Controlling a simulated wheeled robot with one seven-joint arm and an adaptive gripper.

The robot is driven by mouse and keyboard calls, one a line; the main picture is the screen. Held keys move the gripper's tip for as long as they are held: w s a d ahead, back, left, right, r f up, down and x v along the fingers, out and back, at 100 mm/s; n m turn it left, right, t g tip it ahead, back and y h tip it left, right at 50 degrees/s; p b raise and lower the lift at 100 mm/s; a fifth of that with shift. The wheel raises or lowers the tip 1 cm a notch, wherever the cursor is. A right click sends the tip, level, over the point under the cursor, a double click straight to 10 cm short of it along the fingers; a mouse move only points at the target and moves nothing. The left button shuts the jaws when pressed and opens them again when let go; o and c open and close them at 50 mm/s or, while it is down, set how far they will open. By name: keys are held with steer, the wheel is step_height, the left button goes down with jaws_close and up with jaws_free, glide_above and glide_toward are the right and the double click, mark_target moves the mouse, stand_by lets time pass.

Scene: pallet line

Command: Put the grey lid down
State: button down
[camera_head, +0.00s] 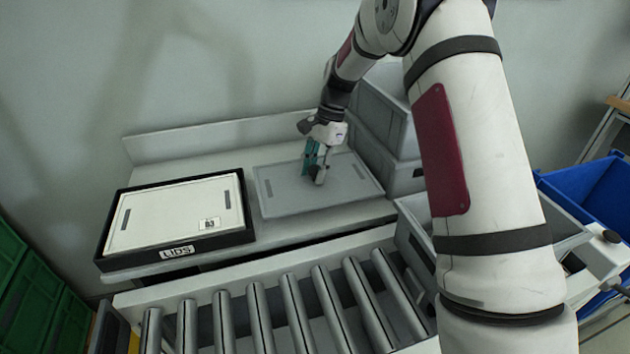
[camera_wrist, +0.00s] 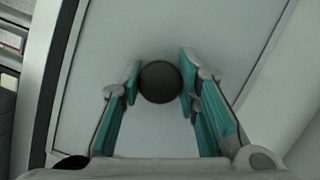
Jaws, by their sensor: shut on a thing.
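The grey lid (camera_head: 275,195) is a flat rectangular panel with dark slots near its ends. In the head view it lies level over the white bench, right of the black LIDS tray; I cannot tell whether it touches the bench. My gripper (camera_head: 316,172) points down at the lid's middle. In the wrist view my gripper (camera_wrist: 159,82) is shut on the lid's round dark knob (camera_wrist: 160,83), with a teal finger pad on each side of it. The lid (camera_wrist: 150,30) fills most of that view.
A black tray (camera_head: 248,233) labelled LIDS holds a cream lid (camera_head: 172,216) on the left. Grey crates (camera_head: 385,125) are stacked close behind the grey lid to the right. A roller conveyor (camera_head: 290,310) runs in front. Green crates (camera_head: 40,300) and a blue bin (camera_head: 590,195) stand at the sides.

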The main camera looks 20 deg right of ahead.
steer(key=shift+f, duration=1.8)
steer(key=shift+f, duration=0.15)
steer(key=c, duration=1.2)
jaws_free()
